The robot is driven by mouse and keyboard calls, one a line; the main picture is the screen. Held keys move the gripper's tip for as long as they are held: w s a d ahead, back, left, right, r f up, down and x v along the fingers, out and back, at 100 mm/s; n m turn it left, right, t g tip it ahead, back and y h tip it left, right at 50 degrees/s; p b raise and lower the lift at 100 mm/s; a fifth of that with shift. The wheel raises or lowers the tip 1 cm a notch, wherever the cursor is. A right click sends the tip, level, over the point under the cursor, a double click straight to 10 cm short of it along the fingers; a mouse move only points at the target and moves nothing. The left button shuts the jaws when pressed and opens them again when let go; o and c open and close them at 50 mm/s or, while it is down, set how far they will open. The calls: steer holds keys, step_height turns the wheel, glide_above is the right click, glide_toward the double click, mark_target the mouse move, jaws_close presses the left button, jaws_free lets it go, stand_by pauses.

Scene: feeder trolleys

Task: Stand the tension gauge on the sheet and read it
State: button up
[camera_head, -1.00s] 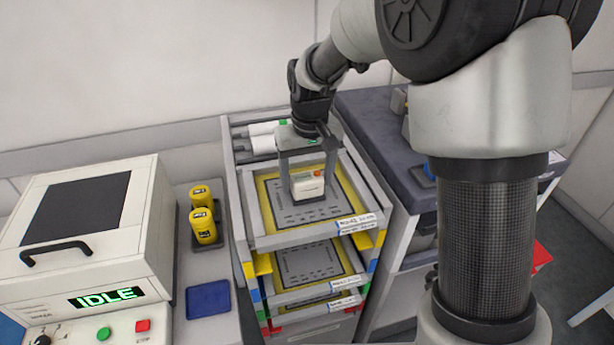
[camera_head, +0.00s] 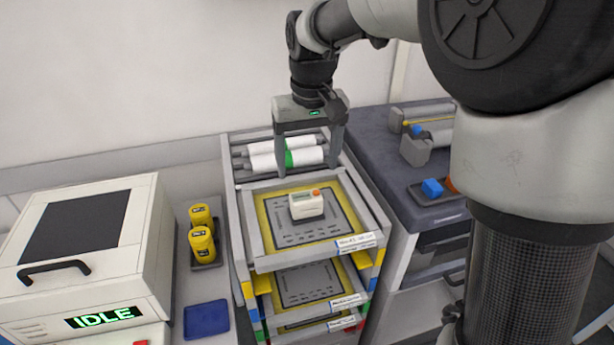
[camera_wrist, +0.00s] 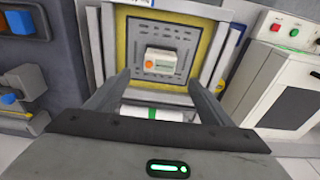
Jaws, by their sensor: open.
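The tension gauge (camera_head: 306,204) is a small white box with a display and an orange-red button. It stands near the middle of the grey sheet (camera_head: 330,232), which has a yellow border and lies in the top tray of the trolley. The gauge also shows in the wrist view (camera_wrist: 160,62), with its display too small to read. My gripper (camera_head: 309,172) is open and empty, above and behind the gauge and apart from it. In the wrist view its two fingers (camera_wrist: 160,82) are spread wide with nothing between them.
White rolls (camera_head: 270,160), one with a green band, lie behind the tray. A white machine (camera_head: 110,255) reading IDLE is at left, with yellow jars (camera_head: 202,242) and a blue pad (camera_head: 206,318) beside it. A dark bench (camera_head: 385,135) stands at right. Lower trays (camera_head: 305,283) sit beneath.

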steer(key=s+d+r+m+t, duration=0.1)
steer(key=s+d+r+t, duration=0.1)
steer(key=s+d, duration=0.5)
steer(key=s+d+r+m+t+p, duration=0.1)
steer(key=s+d+r, duration=0.3)
steer(key=s, duration=1)
steer(key=d+m+t, duration=0.1)
steer(key=d, duration=0.2)
steer(key=shift+s, duration=0.4)
